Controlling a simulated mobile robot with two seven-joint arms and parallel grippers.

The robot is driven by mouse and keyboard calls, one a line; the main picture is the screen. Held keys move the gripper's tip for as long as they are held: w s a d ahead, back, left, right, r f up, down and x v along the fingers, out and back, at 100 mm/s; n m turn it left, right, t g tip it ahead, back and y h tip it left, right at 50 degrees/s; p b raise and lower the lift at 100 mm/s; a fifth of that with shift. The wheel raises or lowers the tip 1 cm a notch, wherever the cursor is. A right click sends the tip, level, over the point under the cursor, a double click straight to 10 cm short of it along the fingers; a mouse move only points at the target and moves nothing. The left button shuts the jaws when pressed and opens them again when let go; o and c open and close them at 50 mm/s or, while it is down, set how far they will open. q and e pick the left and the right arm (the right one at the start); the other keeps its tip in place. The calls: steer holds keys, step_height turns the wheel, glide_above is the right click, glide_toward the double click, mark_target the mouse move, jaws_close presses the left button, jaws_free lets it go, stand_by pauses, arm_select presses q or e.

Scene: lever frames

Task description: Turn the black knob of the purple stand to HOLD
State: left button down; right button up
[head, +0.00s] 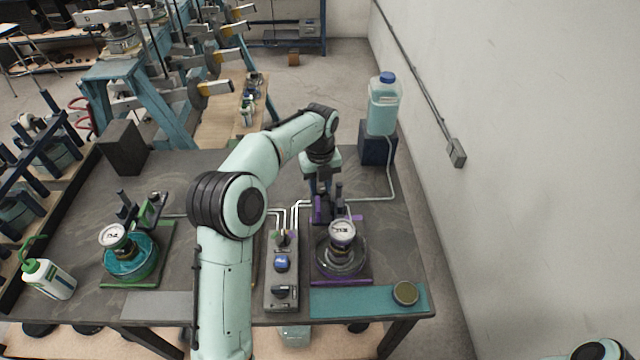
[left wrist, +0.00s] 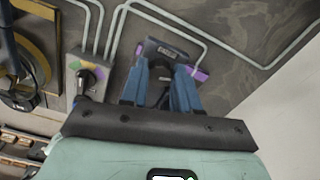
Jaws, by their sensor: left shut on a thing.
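The purple stand (head: 345,281) is on the right part of the bench, with a round pressure gauge (head: 342,232) on a glass vessel. My left gripper (head: 322,200) reaches down at the back of this stand. In the left wrist view its two blue fingers (left wrist: 162,84) are closed on a dark part, which I take to be the black knob (left wrist: 160,71). The fingers hide most of it. A dark block with a small label (left wrist: 168,50) and a purple edge (left wrist: 201,75) show beyond the fingers. I cannot read the label or the knob's setting. My right gripper is out of view.
A grey control box (head: 283,300) with several knobs stands left of the purple stand. A green stand (head: 130,283) is further left. A blue-capped tank (head: 384,105) stands behind. A round tin (head: 405,293) lies on the teal strip. The wall is close on the right.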

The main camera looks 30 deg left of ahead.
mark_target(320, 188)
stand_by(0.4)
arm_select(q)
steer(key=c, duration=1.1)
jaws_free()
step_height(320, 188, up, 14)
steer(key=shift+f, duration=0.25)
